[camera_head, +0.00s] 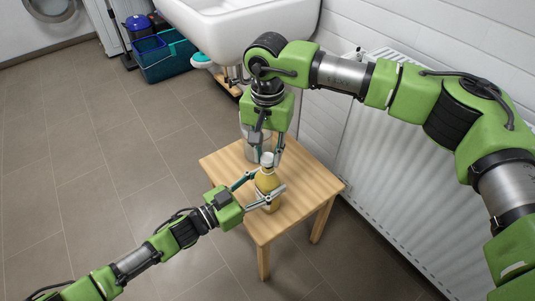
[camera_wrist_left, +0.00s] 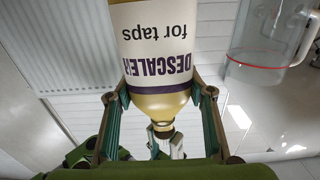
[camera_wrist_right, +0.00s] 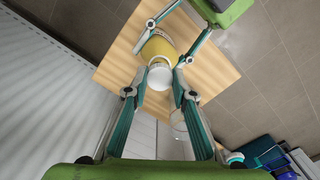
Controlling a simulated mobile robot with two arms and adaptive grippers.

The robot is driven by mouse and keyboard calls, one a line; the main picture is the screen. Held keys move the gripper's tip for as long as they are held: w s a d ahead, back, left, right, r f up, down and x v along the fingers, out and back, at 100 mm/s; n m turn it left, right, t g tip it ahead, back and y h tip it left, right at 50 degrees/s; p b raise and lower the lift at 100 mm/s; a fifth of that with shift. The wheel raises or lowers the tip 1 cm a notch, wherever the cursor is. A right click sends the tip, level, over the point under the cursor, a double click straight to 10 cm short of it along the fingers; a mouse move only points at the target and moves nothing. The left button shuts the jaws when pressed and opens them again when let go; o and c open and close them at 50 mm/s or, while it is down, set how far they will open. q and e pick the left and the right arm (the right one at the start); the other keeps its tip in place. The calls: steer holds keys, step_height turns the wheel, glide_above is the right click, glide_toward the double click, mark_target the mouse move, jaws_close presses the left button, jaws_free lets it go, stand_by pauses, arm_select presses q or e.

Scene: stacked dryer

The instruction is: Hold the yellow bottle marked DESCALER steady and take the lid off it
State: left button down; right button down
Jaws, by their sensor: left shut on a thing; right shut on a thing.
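The yellow DESCALER bottle (camera_head: 267,186) stands upright on a small wooden table (camera_head: 226,164). My left gripper (camera_head: 264,192) is shut around its body from the side. In the left wrist view the bottle's white label (camera_wrist_left: 165,45) reads "DESCALER for taps", upside down. The white lid (camera_head: 267,159) is at the top of the bottle; it also shows in the right wrist view (camera_wrist_right: 160,77). My right gripper (camera_wrist_right: 160,76) reaches down from above and is shut on the lid. Whether the lid is seated or loose on the neck cannot be told.
A clear jug (camera_wrist_left: 272,40) stands on the table just behind the bottle. A white radiator (camera_head: 405,160) is close on the right. A white sink (camera_head: 245,30) is behind the table, with a teal crate (camera_head: 168,62) on the floor. Open floor lies to the left.

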mark_target(268, 157)
steer(key=shift+r, duration=2)
arm_select(q)
steer(key=c, duration=0.9)
jaws_free()
